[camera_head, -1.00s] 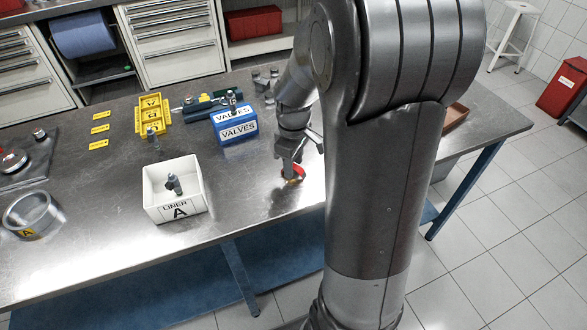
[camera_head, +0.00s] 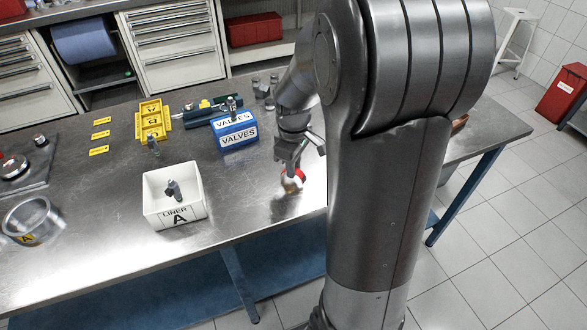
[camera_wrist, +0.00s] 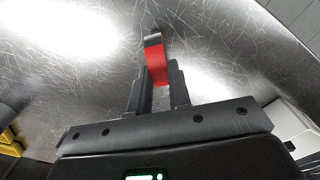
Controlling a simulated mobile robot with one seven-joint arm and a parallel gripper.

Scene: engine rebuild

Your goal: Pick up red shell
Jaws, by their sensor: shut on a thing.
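The red shell (camera_wrist: 157,66) is a small curved strip, red with a grey end. It stands between the fingertips of my gripper (camera_wrist: 159,88) in the wrist view, with the fingers touching its sides. In the head view the red shell (camera_head: 293,181) shows at the tip of my gripper (camera_head: 290,170), over the right part of the steel workbench. My gripper is shut on it. The shell's lower part is hidden between the fingers in the wrist view.
A white bin marked LINER A (camera_head: 176,208) holds a grey part, left of my gripper. A blue VALVES box (camera_head: 238,138) and yellow trays (camera_head: 153,120) stand behind it. The bench front is mostly clear.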

